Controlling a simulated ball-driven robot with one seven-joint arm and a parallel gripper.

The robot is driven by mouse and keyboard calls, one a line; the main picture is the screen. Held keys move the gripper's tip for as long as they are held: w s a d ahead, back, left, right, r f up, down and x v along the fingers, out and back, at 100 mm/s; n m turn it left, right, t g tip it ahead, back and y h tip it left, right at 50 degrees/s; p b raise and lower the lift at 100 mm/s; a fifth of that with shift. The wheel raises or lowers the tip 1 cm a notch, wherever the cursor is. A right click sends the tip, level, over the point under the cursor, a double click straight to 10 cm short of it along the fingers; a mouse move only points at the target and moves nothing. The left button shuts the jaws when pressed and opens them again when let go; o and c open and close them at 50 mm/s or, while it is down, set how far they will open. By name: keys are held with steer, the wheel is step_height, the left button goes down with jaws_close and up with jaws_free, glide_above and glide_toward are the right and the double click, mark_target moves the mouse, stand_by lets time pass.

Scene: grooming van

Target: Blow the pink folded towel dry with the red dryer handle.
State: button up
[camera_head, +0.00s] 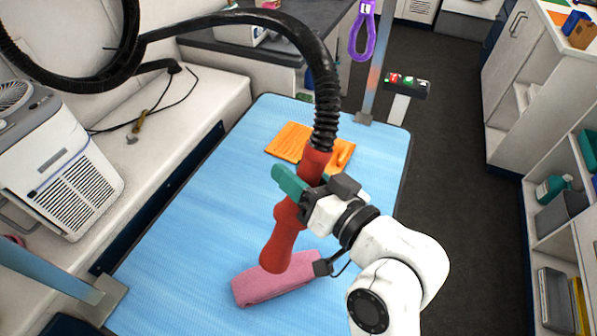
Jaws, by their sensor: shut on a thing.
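The red dryer handle (283,238) hangs from a black ribbed hose and slants down to the left. My gripper (300,192) is shut on its middle, with one green finger showing across the handle. The pink folded towel (270,285) lies on the blue grooming table (190,240) near its front. The handle's lower end is over the towel's upper edge in the picture and hides a little of it. I cannot tell whether they touch or how big the gap is. Part of the gripper is hidden behind the handle and my arm.
The black hose (326,100) arches above from the left. A post (380,60) with a purple loop (362,30) stands at the far edge, near a button panel (407,85). A white machine (70,175) sits left.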

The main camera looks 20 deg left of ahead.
steer(key=shift+r, duration=0.1)
stand_by(0.3)
steer(key=shift+s+a+p, duration=0.25)
steer(key=shift+s+p, duration=0.05)
steer(key=shift+s, duration=0.45)
steer(key=shift+s+a+p, duration=0.25)
steer(key=shift+s+p, duration=0.05)
steer(key=shift+s, duration=0.5)
steer(key=shift+s+a+p, duration=0.25)
steer(key=shift+s+p, duration=0.05)
steer(key=shift+s, duration=0.45)
steer(key=shift+w+d, duration=0.1)
steer(key=shift+w, duration=0.05)
steer(key=w+d+b, duration=0.2)
steer(key=w+d, duration=0.4)
steer(key=shift+d+b, duration=0.15)
steer(key=shift+b, duration=0.25)
stand_by(0.3)
stand_by(1.8)
steer(key=shift+w+a, duration=1.45)
steer(key=shift+w, duration=0.05)
